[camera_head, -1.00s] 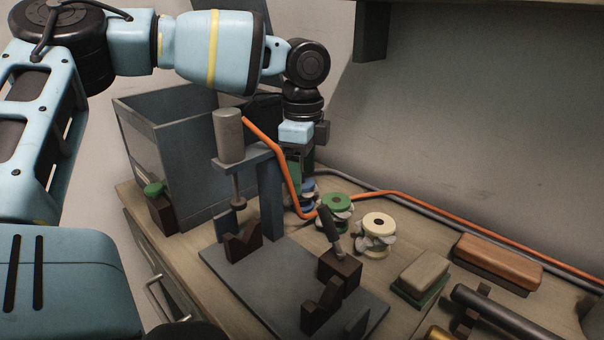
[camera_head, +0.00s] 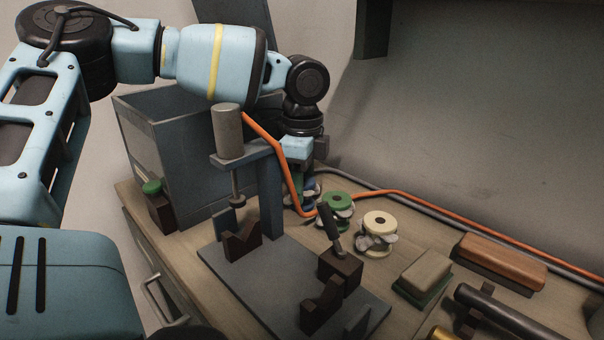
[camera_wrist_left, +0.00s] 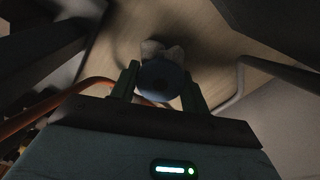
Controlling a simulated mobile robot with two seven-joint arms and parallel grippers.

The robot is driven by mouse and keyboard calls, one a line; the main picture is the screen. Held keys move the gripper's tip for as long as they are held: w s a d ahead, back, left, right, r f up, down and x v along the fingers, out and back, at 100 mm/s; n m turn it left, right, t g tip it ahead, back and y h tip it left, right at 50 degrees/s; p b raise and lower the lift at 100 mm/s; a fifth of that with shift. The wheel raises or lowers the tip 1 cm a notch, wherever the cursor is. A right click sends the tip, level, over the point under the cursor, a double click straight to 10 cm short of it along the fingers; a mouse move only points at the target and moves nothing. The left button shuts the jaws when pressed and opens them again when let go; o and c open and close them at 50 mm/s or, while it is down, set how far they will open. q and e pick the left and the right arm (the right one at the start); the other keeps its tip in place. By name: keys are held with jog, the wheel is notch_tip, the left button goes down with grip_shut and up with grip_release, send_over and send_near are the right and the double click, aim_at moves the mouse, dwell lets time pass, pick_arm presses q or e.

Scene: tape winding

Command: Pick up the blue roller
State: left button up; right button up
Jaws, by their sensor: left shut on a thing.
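The blue roller (camera_head: 309,190) stands upright on the bench at the back, left of the green roller (camera_head: 337,208) and the cream roller (camera_head: 377,232). It is largely hidden by my left gripper (camera_head: 299,178) and the orange hose. In the left wrist view the blue roller's round top (camera_wrist_left: 161,80) lies between the two fingers of my left gripper (camera_wrist_left: 160,84), which is shut on it. Whitish lumps show around the lower part of the roller. My right gripper is not in view.
A fixture with a grey post (camera_head: 270,195) and dark V-blocks stands in front. An orange hose (camera_head: 285,165) passes close to the gripper. A grey open box (camera_head: 185,150) is left. A brush-like block (camera_head: 500,262) lies right.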

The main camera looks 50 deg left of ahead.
pick_arm(q)
jog(key=shift+r, duration=0.1)
jog(key=shift+r, duration=0.65)
jog(key=shift+d+r+p, duration=0.1)
jog(key=shift+r+p, duration=0.05)
jog(key=shift+p, duration=0.15)
jog(key=d+y, duration=0.1)
jog(key=y, duration=0.2)
jog(key=shift+w+d, duration=0.1)
jog(key=shift+d, duration=0.1)
jog(key=d+p+v, duration=0.1)
jog(key=p+v, duration=0.1)
jog(key=v, duration=0.4)
jog(key=d, duration=0.4)
jog(key=w+d, duration=0.1)
jog(key=d, duration=0.8)
jog(key=shift+w+d+f, duration=0.25)
jog(key=shift+w+f, duration=0.05)
jog(key=shift+w, duration=0.1)
jog(key=d+r+h, duration=0.2)
jog(key=d+h, duration=0.1)
jog(key=d, duration=0.3)
jog(key=shift+w+d+p, duration=0.3)
jog(key=shift+w+p, duration=0.1)
jog(key=shift+p, duration=0.05)
